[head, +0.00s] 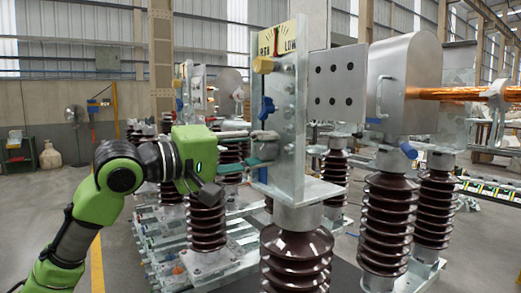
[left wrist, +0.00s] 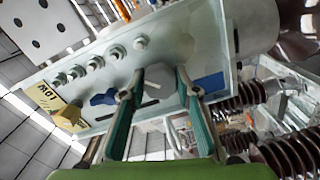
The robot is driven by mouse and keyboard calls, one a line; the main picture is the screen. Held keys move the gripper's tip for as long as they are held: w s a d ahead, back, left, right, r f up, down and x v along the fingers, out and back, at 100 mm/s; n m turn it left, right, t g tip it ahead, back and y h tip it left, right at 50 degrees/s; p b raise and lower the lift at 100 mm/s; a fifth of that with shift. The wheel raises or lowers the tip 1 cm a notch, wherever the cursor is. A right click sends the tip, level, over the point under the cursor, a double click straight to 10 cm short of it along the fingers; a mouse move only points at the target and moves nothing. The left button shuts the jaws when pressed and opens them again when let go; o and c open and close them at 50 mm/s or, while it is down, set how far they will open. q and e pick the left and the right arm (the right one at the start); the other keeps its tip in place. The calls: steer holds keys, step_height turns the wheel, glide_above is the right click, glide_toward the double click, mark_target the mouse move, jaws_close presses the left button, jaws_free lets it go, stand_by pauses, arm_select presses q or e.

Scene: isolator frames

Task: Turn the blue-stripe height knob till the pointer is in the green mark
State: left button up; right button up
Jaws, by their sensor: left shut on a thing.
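A grey, roughly hexagonal knob (left wrist: 155,78) is on the upright metal plate (head: 290,125), beside a blue stripe (left wrist: 207,85). My left gripper (left wrist: 157,88) has its two green-padded fingers on either side of this knob and is shut on it. In the head view, my left gripper (head: 262,143) reaches the plate from the left and its fingers hide most of the knob. A yellow gauge card (head: 278,40) marked LOW stands at the plate's top. A dark pointer shows near its middle; I cannot make out the green mark. My right gripper is not in view.
A yellow knob (head: 263,65) and a blue knob (head: 267,107) are on the same plate above my gripper. Several bolts (left wrist: 97,62) line it. Brown ribbed insulators (head: 297,262) stand below and around. The floor at the left is open.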

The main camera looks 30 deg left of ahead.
arm_select(q)
steer(key=o, duration=1.1)
steer(key=shift+c, duration=0.2)
steer(key=shift+o, duration=0.3)
steer(key=shift+w+d, duration=0.15)
steer(key=shift+w, duration=0.05)
steer(key=v, duration=1.2)
steer(key=shift+f, duration=0.1)
